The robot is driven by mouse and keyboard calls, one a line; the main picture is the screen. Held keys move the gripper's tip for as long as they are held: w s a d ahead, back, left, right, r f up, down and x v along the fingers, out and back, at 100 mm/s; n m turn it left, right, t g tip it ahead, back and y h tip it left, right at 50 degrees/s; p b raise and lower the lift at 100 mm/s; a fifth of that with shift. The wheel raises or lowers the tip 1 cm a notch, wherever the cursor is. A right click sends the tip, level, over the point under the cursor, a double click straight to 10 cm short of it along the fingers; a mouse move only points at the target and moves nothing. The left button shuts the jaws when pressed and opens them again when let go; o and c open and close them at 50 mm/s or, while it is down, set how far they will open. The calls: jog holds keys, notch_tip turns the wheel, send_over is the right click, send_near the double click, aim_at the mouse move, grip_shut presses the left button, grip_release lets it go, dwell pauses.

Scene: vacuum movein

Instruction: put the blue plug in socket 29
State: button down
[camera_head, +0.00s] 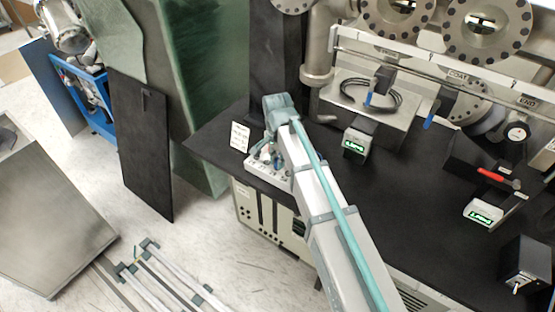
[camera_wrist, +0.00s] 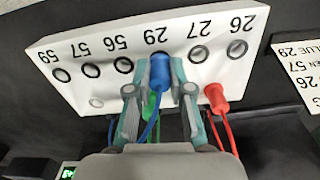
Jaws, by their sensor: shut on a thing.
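My gripper (camera_wrist: 159,88) is shut on the blue plug (camera_wrist: 160,73), with one grey finger on each side of it. The plug's tip covers the hole under the label 29 on the white socket panel (camera_wrist: 195,22). I cannot tell how deep it sits in socket 29. The panel appears upside down in the wrist view, with labels 59, 57, 56, 29, 27 and 26. In the head view my gripper (camera_head: 270,146) is over the socket panel (camera_head: 254,165) at the table's left part; the blue plug is not clear there.
A label card (camera_head: 240,136) stands beside the panel.

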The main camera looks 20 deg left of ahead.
jog(key=shift+f, duration=0.3)
jog(key=c, duration=1)
grip_release()
jog(key=shift+o, duration=0.2)
notch_tip(320, 180, up, 12)
